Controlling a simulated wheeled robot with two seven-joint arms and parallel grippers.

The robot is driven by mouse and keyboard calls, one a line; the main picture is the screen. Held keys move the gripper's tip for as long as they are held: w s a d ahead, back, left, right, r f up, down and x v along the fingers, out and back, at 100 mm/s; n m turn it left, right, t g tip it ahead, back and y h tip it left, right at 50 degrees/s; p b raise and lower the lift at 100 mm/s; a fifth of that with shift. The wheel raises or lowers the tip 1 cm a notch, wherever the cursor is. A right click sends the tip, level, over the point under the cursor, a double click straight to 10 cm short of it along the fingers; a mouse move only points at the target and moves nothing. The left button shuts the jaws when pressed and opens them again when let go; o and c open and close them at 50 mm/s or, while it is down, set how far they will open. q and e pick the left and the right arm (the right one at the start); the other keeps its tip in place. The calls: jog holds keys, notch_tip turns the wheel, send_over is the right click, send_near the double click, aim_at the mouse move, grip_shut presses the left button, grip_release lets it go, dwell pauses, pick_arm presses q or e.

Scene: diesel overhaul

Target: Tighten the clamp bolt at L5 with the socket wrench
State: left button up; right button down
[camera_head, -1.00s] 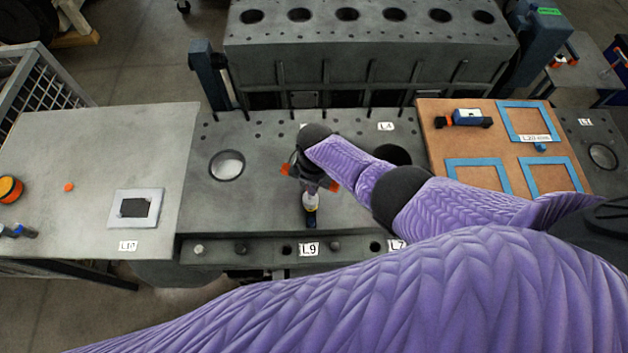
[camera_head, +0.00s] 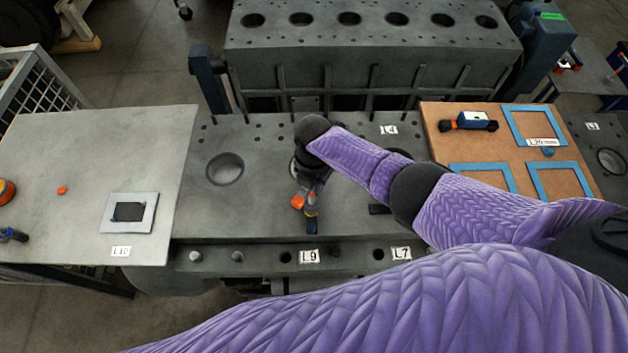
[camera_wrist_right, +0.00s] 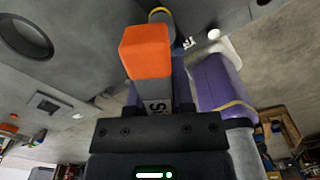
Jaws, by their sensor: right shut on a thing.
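My right gripper (camera_head: 308,203) is over the grey engine bench, with an orange fingertip showing. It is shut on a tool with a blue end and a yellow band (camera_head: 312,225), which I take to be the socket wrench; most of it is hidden. In the right wrist view, an orange fingertip block (camera_wrist_right: 147,50) stands in front of the tool's yellow band (camera_wrist_right: 160,13). I cannot tell whether the tool touches anything below. No readable L5 label shows, and I cannot pick out its clamp bolt. My left gripper is out of view.
The front rail has bolts (camera_head: 195,256) and holes, with labels L9 (camera_head: 308,256) and L7 (camera_head: 401,253). A round hole (camera_head: 225,169) opens left of the gripper. The engine block (camera_head: 370,60) stands behind. A brown board (camera_head: 465,148) lies right; the left table (camera_head: 80,180) is mostly clear.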

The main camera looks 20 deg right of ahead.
jog(key=shift+f+b, duration=0.85)
jog(key=shift+s+r+m+p, duration=0.1)
jog(key=shift+r+m+p, duration=0.1)
jog(key=shift+m+p, duration=0.1)
jog(key=m, duration=0.2)
jog(key=m+p, duration=0.1)
jog(key=m, duration=0.3)
jog(key=shift+s+r+p, duration=0.1)
jog(key=shift+s+p, duration=0.2)
jog(key=shift+p, duration=0.1)
jog(key=m, duration=0.3)
jog(key=m+p, duration=0.1)
jog(key=m, duration=0.2)
jog(key=shift+s+a, duration=0.1)
jog(key=shift+s, duration=0.1)
jog(key=m, duration=0.3)
jog(key=shift+s, duration=0.1)
jog(key=shift+f+m, duration=0.25)
jog(key=shift+m, duration=0.25)
